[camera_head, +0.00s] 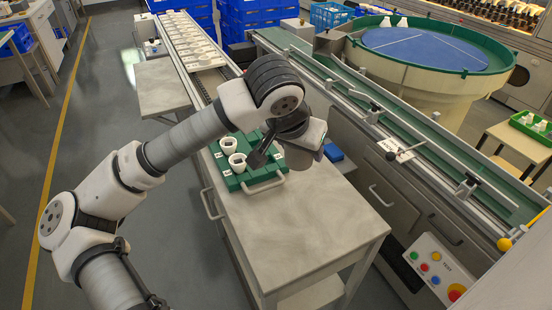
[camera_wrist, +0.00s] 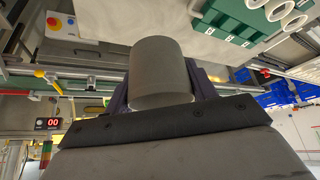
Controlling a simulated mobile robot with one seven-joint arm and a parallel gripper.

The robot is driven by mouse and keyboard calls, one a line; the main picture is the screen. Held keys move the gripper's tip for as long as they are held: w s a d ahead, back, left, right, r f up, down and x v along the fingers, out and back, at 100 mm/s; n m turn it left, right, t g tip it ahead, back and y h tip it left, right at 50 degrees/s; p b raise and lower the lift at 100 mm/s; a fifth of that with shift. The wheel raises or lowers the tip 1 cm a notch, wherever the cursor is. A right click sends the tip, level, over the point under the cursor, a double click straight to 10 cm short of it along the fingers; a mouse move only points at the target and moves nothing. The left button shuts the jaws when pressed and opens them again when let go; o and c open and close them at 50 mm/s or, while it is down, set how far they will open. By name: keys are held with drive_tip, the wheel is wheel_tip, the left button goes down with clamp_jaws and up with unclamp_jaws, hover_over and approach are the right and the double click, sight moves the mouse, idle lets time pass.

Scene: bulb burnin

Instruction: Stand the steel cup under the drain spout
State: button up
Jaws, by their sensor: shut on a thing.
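The steel cup (camera_wrist: 162,75) is a plain grey cylinder, seen large in the wrist view between the two fingers of my gripper (camera_wrist: 160,88). My gripper is shut on it. In the head view my gripper (camera_head: 285,155) is above the grey-topped table, at the right side of the green tray, and the cup (camera_head: 302,157) shows partly behind the fingers. The cup appears clear of the table. I cannot make out the drain spout in either view.
The green tray (camera_head: 249,180) holds white ring-shaped parts on the table (camera_head: 290,225). A conveyor (camera_head: 400,125) runs along the right, beside a large round bowl feeder (camera_head: 420,80). A button panel (camera_head: 437,268) stands at lower right. The table's front is clear.

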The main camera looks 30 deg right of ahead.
drive_tip(key=shift+w+d+f, duration=0.1)
drive_tip(key=shift+f, duration=0.05)
wheel_tip(320, 180, down, 20)
drive_tip(key=p, duration=0.3)
idle(0.4)
drive_tip(key=o, duration=0.5)
drive_tip(key=shift+b, duration=0.3)
drive_tip(key=o, duration=0.5)
